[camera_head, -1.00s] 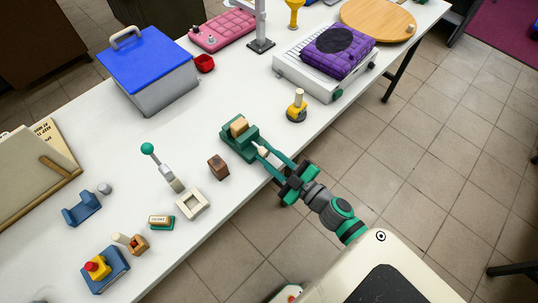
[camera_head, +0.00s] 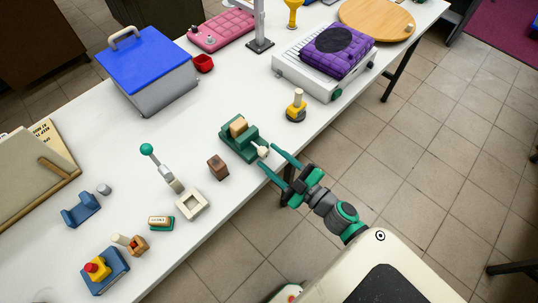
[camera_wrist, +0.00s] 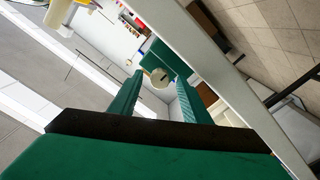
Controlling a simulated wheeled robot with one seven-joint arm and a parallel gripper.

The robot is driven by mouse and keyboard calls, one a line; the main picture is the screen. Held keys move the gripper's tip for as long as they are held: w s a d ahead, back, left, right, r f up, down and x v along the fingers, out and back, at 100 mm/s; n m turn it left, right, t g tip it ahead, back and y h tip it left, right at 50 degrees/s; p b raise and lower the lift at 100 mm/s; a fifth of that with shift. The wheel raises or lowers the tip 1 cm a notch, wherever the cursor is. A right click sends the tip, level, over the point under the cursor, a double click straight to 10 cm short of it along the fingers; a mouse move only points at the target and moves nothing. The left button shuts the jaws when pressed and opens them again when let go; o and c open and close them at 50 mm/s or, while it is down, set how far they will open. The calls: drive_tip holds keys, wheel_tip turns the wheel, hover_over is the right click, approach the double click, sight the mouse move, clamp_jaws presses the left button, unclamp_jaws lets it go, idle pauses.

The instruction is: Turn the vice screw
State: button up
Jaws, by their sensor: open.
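The green vice (camera_head: 240,136) stands near the front edge of the white table, with a tan block (camera_head: 238,127) between its jaws. Its pale screw end (camera_head: 262,152) points toward my gripper. In the wrist view the round, cream screw end (camera_wrist: 161,78) shows between and beyond my fingers, with the green vice body (camera_wrist: 165,55) behind it. My gripper (camera_head: 268,160) is open, its two green fingers spread at the table edge, just short of the screw end. In the wrist view my gripper (camera_wrist: 162,90) holds nothing.
A brown block (camera_head: 218,167) stands left of the vice, and a yellow-and-black piece with a pale peg (camera_head: 296,106) stands to its right. A lever with a green knob (camera_head: 163,168) and a cream square frame (camera_head: 191,204) are further left. The table (camera_head: 205,115) behind the vice is clear.

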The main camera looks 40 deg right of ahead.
drive_tip(key=s, duration=0.9)
drive_tip(key=shift+d, duration=0.4)
drive_tip(key=shift+s, duration=0.1)
drive_tip(key=s+a+f+m+g, duration=0.1)
drive_tip(key=s+a+m, duration=0.2)
drive_tip(key=a, duration=1.1)
drive_tip(key=s+a+f+m+g+h, duration=0.1)
drive_tip(key=s+a+m, duration=0.3)
drive_tip(key=a, duration=1.1)
drive_tip(key=shift+s+f+m+g+h, duration=0.3)
drive_tip(key=shift+s+f, duration=0.15)
drive_tip(key=shift+s, duration=0.65)
drive_tip(key=shift+a, duration=0.1)
